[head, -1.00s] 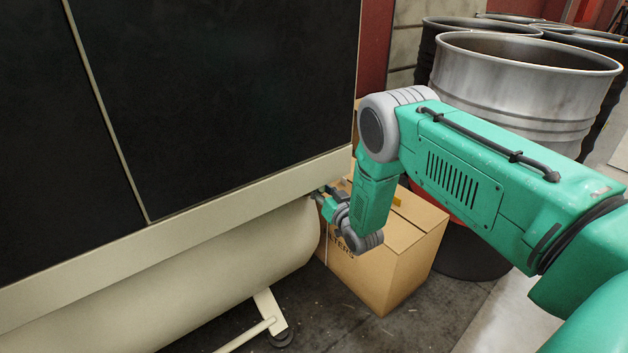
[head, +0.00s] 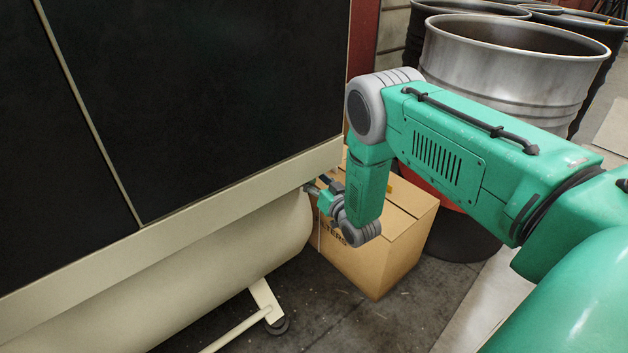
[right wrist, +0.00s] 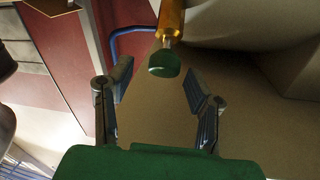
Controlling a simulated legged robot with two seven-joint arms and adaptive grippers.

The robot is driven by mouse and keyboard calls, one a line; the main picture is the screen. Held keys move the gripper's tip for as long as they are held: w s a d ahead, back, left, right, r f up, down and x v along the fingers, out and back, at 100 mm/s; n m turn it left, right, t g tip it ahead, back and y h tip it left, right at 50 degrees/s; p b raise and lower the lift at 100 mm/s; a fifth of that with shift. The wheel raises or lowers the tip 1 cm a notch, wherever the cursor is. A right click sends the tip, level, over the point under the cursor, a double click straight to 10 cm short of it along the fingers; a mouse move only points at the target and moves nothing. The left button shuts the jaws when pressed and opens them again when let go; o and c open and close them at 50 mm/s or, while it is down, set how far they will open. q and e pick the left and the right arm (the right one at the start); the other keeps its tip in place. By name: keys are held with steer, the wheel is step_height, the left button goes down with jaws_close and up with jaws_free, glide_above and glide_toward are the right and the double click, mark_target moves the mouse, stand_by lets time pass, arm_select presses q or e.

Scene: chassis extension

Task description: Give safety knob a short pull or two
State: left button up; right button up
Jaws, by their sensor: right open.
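The safety knob (right wrist: 164,64) shows in the right wrist view as a dark green round cap on a brass-coloured stem. It sits at the upper middle, beyond and between the fingertips. My right gripper (right wrist: 160,85) is open, with one finger on each side and nothing gripped. In the head view my right gripper (head: 312,190) is small, at the end of the tank (head: 225,258), under the cream frame of the dark-panelled machine. The knob is hidden in the head view. My left gripper is in neither view.
A cardboard box (head: 400,250) stands on the floor behind my right wrist. Metal drums (head: 510,60) stand at the back right. A caster foot (head: 277,324) is below the tank. A blue curved tube (right wrist: 125,32) runs near the knob's stem.

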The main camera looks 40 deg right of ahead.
steer(key=s, duration=1.2)
steer(key=shift+a, duration=0.45)
steer(key=shift+w, duration=0.1)
steer(key=s+a+f+n+g+y, duration=0.2)
steer(key=s+a+f+g, duration=0.75)
steer(key=s+a, duration=0.2)
steer(key=s+a+n+g, duration=0.25)
steer(key=s+g, duration=0.55)
steer(key=s, duration=0.9)
step_height(320, 180, up, 14)
steer(key=s+p, duration=0.1)
steer(key=p, duration=1.2)
steer(key=shift+s, duration=0.25)
steer(key=shift+a+f+m, duration=0.1)
steer(key=shift+f+m, duration=0.05)
steer(key=shift+m, duration=0.1)
